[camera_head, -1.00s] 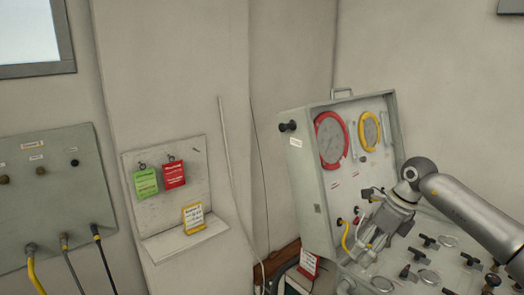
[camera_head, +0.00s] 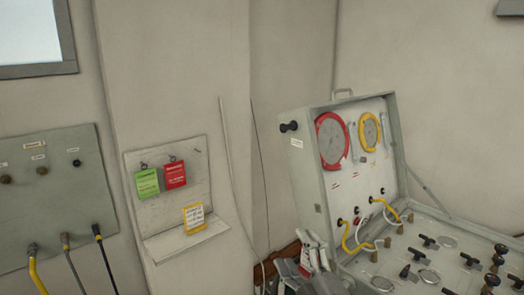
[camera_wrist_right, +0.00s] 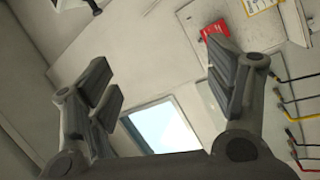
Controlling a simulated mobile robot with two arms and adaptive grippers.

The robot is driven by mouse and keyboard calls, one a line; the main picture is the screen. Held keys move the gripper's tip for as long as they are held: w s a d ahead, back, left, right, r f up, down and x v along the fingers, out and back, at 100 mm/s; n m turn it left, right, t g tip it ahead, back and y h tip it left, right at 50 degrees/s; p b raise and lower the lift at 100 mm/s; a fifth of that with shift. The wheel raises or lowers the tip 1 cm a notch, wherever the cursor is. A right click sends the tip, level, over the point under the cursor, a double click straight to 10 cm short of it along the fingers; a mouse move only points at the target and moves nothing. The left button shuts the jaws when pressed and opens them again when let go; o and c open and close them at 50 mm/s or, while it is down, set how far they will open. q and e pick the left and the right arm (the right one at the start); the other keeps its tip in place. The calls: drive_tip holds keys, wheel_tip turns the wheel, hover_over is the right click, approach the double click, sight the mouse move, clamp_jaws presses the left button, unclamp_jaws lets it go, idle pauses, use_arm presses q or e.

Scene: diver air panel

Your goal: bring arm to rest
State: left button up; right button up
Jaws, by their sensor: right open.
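My right gripper (camera_head: 312,250) shows at the bottom of the head view, just left of the open diver air panel case (camera_head: 312,190). Its fingers point up and its arm is below the frame. In the right wrist view the gripper (camera_wrist_right: 160,70) has its two fingers wide apart with nothing between them. My left gripper is in neither view.
The panel case holds a red-rimmed gauge (camera_head: 332,140), a yellow-rimmed gauge (camera_head: 370,132), yellow hoses and several valves. A tag board (camera_head: 195,150) with a green tag (camera_head: 147,183) and a red tag (camera_head: 174,174) is on the wall. A grey box (camera_head: 55,190) with cables is at left.

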drive_tip(key=s+d+f+m+g+h, duration=0.4)
drive_tip(key=s+d+f+m, duration=0.15)
drive_tip(key=f, duration=0.35)
drive_tip(key=s+d+f+m+g+h, duration=0.3)
drive_tip(key=s+d+f+m+h, duration=0.15)
drive_tip(key=s+f+m, duration=0.35)
drive_tip(key=s+d+f+m+g, duration=0.1)
drive_tip(key=s+f+g, duration=0.3)
drive_tip(key=s, duration=0.5)
drive_tip(key=s+d+f+m+g, duration=0.15)
drive_tip(key=s+f+g, duration=0.3)
drive_tip(key=s, duration=0.45)
wheel_tip(320, 180, down, 34)
drive_tip(key=s+g+b, duration=0.1)
drive_tip(key=s+b, duration=0.2)
drive_tip(key=b, duration=0.3)
drive_tip(key=s+d+f+b, duration=0.1)
drive_tip(key=s+f+b, duration=0.1)
drive_tip(key=s+f, duration=0.6)
drive_tip(key=s+d+f+g+b, duration=0.1)
drive_tip(key=s+d+f+b, duration=0.1)
drive_tip(key=s+f, duration=0.6)
wheel_tip(320, 180, down, 4)
drive_tip(key=shift+d+f+n+b, duration=0.15)
drive_tip(key=shift+n+b, duration=0.15)
drive_tip(key=shift+b, duration=0.3)
